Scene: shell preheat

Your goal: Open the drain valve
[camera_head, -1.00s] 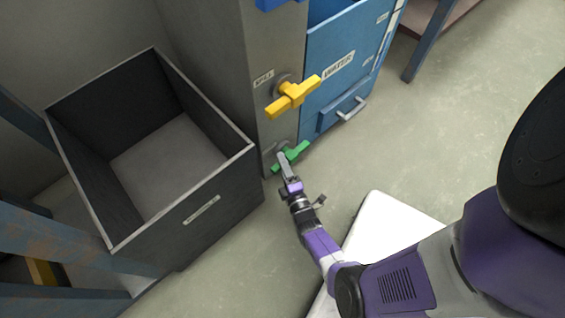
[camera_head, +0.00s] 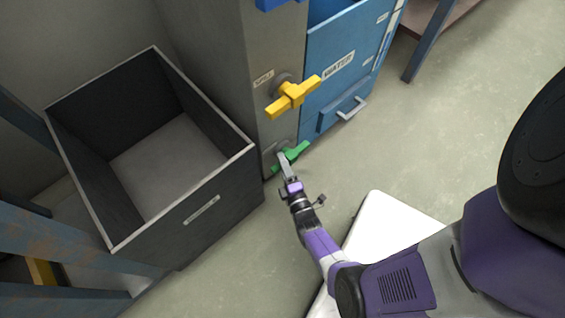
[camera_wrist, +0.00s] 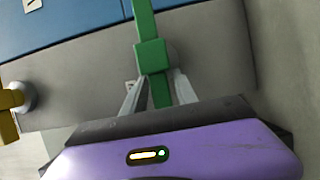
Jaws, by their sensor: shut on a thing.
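The green valve handle (camera_head: 293,152) is low on the grey panel, below the yellow handle. In the head view its bar slants up to the right. My gripper (camera_head: 283,160) reaches up to its lower left part and covers some of it. In the wrist view the green handle (camera_wrist: 152,55) runs nearly upright, and the two fingers of my gripper (camera_wrist: 159,95) stand on either side of its lower end, shut on it. I cannot read any label for the green handle.
A yellow valve handle (camera_head: 292,96) sits just above on the same panel. A blue cabinet marked WATER (camera_head: 338,68) stands to the right. The floor (camera_head: 440,140) right of the panel is clear.

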